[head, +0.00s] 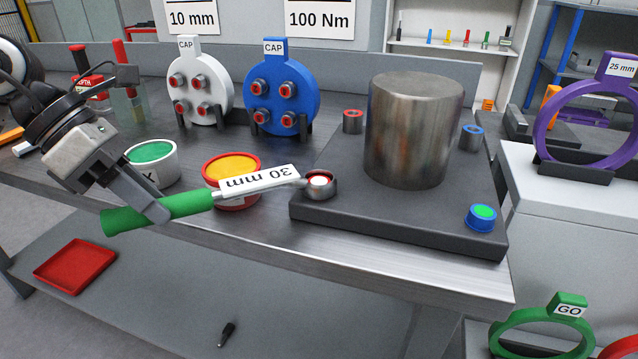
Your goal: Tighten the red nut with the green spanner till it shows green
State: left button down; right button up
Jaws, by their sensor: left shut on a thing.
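The green spanner (170,212) has a green handle, a bright shaft and an upside-down "30 mm" label. My left gripper (158,207) is shut on its handle. The spanner's head is at the front left corner of the dark base plate (385,215), around or against a nut (320,182) with a pale top and a red rim. The spanner hides part of this nut, so its seating cannot be told. Another nut with a red top (353,118) stands at the back left. A blue nut (482,218) at the front right shows green on top. My right gripper is not in view.
A big metal cylinder (415,130) rises from the plate, right of the spanner head. A yellow-topped red tub (232,165) stands close behind the spanner, and a green-topped white tub (152,160) behind my gripper. Blue (282,80) and white (199,85) CAP discs stand farther back.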

pick_arm(q)
jog(key=shift+w+a+m+p, duration=0.2)
jog(key=shift+w+m+p, duration=0.1)
jog(key=shift+w, duration=0.2)
dwell(0.3)
jog(key=shift+w+a+m+g+p, duration=0.15)
jog(key=shift+w+m+g+p, duration=0.2)
jog(key=shift+w, duration=0.2)
jog(key=shift+w+a+m+g, duration=0.15)
jog(key=shift+w+m+g, duration=0.1)
jog(key=shift+w, duration=0.25)
